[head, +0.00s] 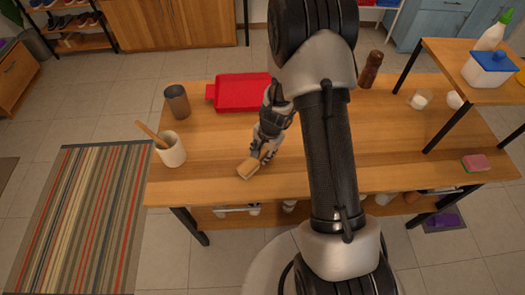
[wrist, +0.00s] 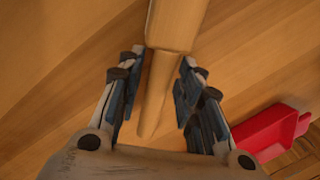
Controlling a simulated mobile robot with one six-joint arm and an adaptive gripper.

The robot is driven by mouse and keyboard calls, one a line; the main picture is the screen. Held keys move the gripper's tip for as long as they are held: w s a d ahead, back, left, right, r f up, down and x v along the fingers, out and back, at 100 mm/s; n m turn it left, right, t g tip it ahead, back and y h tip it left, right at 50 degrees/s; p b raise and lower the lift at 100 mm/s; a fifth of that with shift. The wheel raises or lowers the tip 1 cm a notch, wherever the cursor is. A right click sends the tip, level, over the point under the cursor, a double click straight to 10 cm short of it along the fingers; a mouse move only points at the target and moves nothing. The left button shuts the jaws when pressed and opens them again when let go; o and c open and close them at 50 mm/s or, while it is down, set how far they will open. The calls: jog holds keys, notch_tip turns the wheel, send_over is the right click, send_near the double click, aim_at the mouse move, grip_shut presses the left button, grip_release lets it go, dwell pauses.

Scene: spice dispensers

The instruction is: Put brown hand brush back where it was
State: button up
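The brown hand brush (head: 247,169) lies on the wooden table near its front edge, left of my arm in the head view. In the wrist view its wide block is at the top, and its narrower handle (wrist: 155,95) points down between my fingers. My gripper (head: 264,150) is low over the table at the brush. In the wrist view my gripper (wrist: 160,75) is open around the handle, with narrow gaps showing on both sides. The bristles are hidden. A red dustpan (head: 240,93) lies behind the gripper; it also shows at the right of the wrist view (wrist: 275,130).
A white cup (head: 171,151) with a wooden utensil and a dark cup (head: 177,101) stand at the table's left. A pepper mill (head: 371,70) is at the back. A raised shelf (head: 450,55) and a pink sponge (head: 475,163) are at the right. The table's front left is clear.

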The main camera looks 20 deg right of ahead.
jog(key=shift+o, duration=0.4)
jog(key=s+a+r+n+p, duration=0.2)
jog(key=s+r, duration=0.1)
jog(key=r, duration=0.8)
jog(key=s+a+r+n+t+p, duration=0.1)
jog(key=s+r+n+p, duration=0.15)
jog(key=r, duration=0.75)
jog(key=s+a+r+n+p, duration=0.2)
jog(key=s+r, duration=0.1)
jog(key=r, duration=0.8)
jog(key=s+r+n, duration=0.3)
jog(key=s+r, duration=0.1)
jog(key=s, duration=0.4)
jog(key=s+a+r+n+t, duration=0.1)
jog(key=s+r+n, duration=0.2)
jog(key=s, duration=0.4)
jog(key=shift+s+r+t+h, duration=0.3)
jog(key=shift+s+r+h, duration=0.1)
jog(key=shift+r, duration=0.3)
jog(key=shift+w, duration=0.1)
